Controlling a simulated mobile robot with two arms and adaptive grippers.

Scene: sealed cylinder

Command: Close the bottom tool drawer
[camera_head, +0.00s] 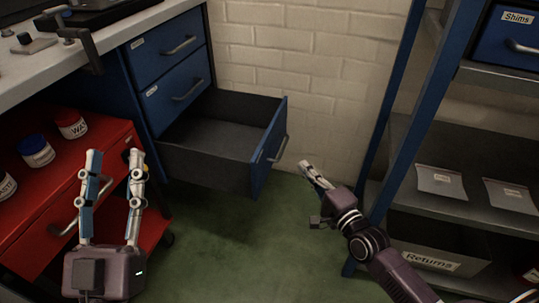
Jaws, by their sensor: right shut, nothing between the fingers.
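The bottom tool drawer (216,134) is pulled out of the blue cabinet (137,84) under the workbench. Its dark grey inside looks empty, and its blue front (267,152) with a metal handle (279,148) faces right. My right gripper (304,164) is shut and empty, just right of the drawer front and apart from it, pointing up and left. My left gripper (115,157) is at the lower left with its two fingers apart, open and empty, in front of the red cart. The two drawers above the bottom one are shut.
A red cart (105,143) with jars stands at the left below the workbench (92,50). A blue-framed shelf rack (402,109) with packets and a Returns bin (432,260) stands at the right. Green floor (235,235) is clear between them. A white brick wall (305,70) is behind.

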